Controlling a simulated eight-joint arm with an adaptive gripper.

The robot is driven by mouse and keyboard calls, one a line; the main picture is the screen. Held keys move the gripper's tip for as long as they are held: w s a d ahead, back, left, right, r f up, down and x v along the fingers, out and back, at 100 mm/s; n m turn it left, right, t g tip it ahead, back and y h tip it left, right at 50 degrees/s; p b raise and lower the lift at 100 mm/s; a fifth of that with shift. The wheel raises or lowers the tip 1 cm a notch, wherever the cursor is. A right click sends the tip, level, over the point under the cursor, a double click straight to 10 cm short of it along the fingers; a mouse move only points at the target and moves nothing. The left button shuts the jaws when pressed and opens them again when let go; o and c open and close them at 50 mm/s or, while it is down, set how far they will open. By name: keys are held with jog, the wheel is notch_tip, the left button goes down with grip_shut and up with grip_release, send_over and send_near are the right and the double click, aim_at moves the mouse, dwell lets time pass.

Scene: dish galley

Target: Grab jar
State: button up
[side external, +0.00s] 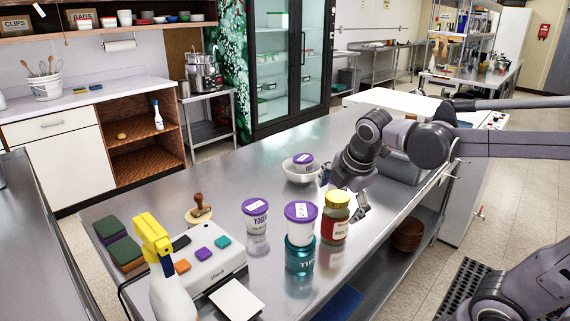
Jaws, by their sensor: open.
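The jar partly hides the space between the fingers. I cannot tell whether the fingers touch it.
A purple-lidded tub (300,230) sits on a teal can (300,260) close left of the jar. Another tub (255,217) stands further left. A white bowl (297,176) holds a third tub behind. A spray bottle (168,285) stands front left, beside a white device (208,268).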

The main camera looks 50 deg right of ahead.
aim_at(337, 196)
jog(key=d+n, duration=0.1)
jog(key=n, duration=0.1)
jog(key=w+n, duration=0.1)
jog(key=w+d+r+n+g+h, duration=0.1)
jog(key=n, duration=0.1)
jog(key=shift+d+n, duration=0.3)
jog(key=shift+d, duration=0.05)
jog(key=n, duration=0.1)
jog(key=w+d+n, duration=0.1)
jog(key=n, duration=0.1)
jog(key=shift+d+g, duration=0.25)
jog(key=shift+g, duration=0.15)
jog(key=x, duration=0.5)
jog(key=shift+x, duration=2.8)
jog(key=shift+s+a, duration=0.1)
jog(key=shift+s, duration=0.1)
jog(key=c, duration=1.8)
